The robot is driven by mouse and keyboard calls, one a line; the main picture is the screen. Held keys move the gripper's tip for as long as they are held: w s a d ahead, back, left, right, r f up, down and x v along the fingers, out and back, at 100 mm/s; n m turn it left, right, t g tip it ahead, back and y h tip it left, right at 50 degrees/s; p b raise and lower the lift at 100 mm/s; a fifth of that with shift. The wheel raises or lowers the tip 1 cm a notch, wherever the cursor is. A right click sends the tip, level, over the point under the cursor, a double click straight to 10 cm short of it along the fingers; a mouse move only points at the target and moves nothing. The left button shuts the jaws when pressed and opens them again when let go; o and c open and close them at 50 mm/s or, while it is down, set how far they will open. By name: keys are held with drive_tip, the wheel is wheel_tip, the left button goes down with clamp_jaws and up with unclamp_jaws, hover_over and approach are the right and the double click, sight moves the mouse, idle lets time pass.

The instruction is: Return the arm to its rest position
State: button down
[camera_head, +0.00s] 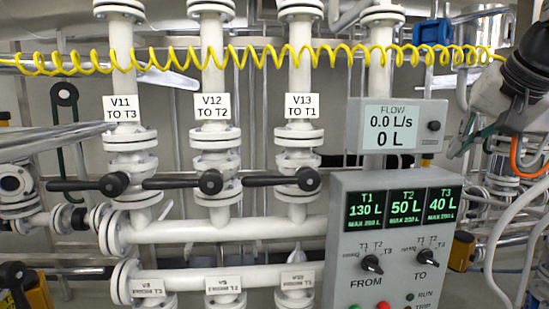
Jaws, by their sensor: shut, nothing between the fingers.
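My arm (492,92) shows at the upper right edge, as a pale link and a dark joint. My gripper (461,147) seems to be the dark end below it, small and partly cut up by the clutter behind. It is shut and holds nothing. It is apart from the valve handles and to the right of the flow display (390,125). The rest of the arm is outside the picture.
Three black valve handles (282,180) stick out sideways from white pipes at left and centre. A grey control panel (350,270) stands at lower right. A yellow coiled cable (265,57) crosses the top. White hoses hang at right.

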drive_tip(key=s+a+f+n+g, duration=0.1)
drive_tip(key=s+a+f+n, duration=0.2)
drive_tip(key=s+a+f, duration=0.5)
drive_tip(key=s+a+f+n+g, duration=0.2)
drive_tip(key=s+a+f+n, duration=0.2)
drive_tip(key=s+a+f, duration=0.4)
drive_tip(key=s+f, duration=0.3)
drive_tip(key=f, duration=0.2)
drive_tip(key=shift+f+g, duration=0.3)
drive_tip(key=shift+a, duration=0.1)
